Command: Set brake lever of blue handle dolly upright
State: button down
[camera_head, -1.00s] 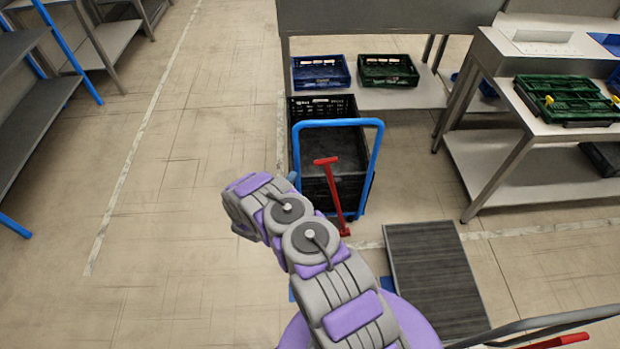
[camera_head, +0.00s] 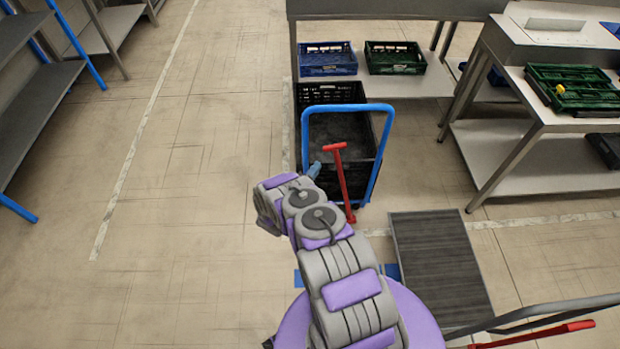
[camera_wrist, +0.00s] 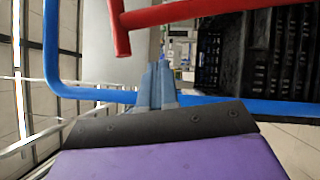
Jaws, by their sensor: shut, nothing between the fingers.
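The blue handle dolly (camera_head: 388,124) stands ahead of me with a black crate on it. Its red brake lever (camera_head: 344,182) has a T-shaped top and leans up in front of the handle. In the wrist view the red lever (camera_wrist: 121,35) is above and slightly left of my fingers, apart from them. The blue handle (camera_wrist: 262,107) crosses behind the fingers there. My gripper (camera_wrist: 157,70) is shut and empty, its blue fingers together. In the head view its fingertip (camera_head: 314,169) shows just left of the lever, mostly hidden behind my arm.
The black crate (camera_head: 300,98) fills the dolly. Blue (camera_head: 328,70) and green (camera_head: 395,68) crates sit on a shelf behind. A dark ramp-like panel (camera_head: 437,255) lies right. Another red lever (camera_head: 540,333) is at bottom right. Floor at left is clear.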

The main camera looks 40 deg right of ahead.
jog(key=d, duration=0.3)
jog(key=d+r, duration=0.1)
jog(key=d, duration=0.1)
jog(key=shift+s+d+p, duration=0.2)
jog(key=shift+s+p, duration=0.15)
jog(key=shift+a, duration=0.1)
